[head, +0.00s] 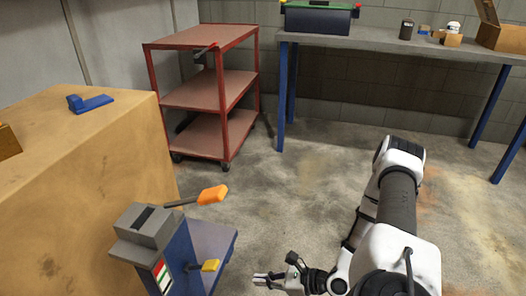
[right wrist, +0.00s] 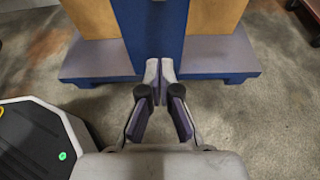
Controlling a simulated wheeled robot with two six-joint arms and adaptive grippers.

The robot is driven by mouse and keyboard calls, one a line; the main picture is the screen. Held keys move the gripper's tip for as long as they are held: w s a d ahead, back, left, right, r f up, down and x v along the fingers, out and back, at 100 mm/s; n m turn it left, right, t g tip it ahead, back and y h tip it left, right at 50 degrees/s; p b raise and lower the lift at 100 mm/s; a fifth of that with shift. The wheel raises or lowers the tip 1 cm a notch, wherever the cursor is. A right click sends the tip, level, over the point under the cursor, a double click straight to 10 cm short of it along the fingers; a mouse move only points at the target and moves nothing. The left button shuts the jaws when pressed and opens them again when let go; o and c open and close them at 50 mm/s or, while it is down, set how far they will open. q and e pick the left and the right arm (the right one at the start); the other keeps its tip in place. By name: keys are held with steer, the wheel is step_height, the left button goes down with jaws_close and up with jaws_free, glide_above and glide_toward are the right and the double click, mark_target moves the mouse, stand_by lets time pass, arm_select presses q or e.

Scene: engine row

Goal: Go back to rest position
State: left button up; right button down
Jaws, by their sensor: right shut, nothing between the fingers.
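My right arm reaches into the head view from the lower right. My right gripper (head: 262,279) is low in that view, over the concrete floor, to the right of a blue and grey stand. In the right wrist view the gripper (right wrist: 160,72) is shut and empty. Its fingertips point at the blue upright of the stand (right wrist: 152,25); whether they touch it I cannot tell. My left gripper is not in view.
A wooden block (head: 60,150) carrying a blue part (head: 90,103) is at left. A red cart (head: 205,90) and a workbench (head: 410,45) stand behind. Open floor (head: 290,190) lies between.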

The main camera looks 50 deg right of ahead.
stand_by(0.5)
steer(key=w+a+n+g+y, duration=0.3)
steer(key=a+n, duration=0.1)
steer(key=a, duration=0.5)
steer(key=s+a+f+n+g+h, duration=0.35)
steer(key=a+f+n+g, duration=0.35)
steer(key=n, duration=0.6)
steer(key=s+d+n+g+h, duration=0.35)
steer(key=s+n+h, duration=0.2)
steer(key=n, duration=0.75)
step_height(320, 180, up, 21)
steer(key=s+n+p, duration=0.1)
steer(key=p, duration=2)
steer(key=shift+d+r+t+y+p, duration=0.2)
steer(key=shift+t+y+p, duration=0.1)
steer(key=shift+t, duration=0.05)
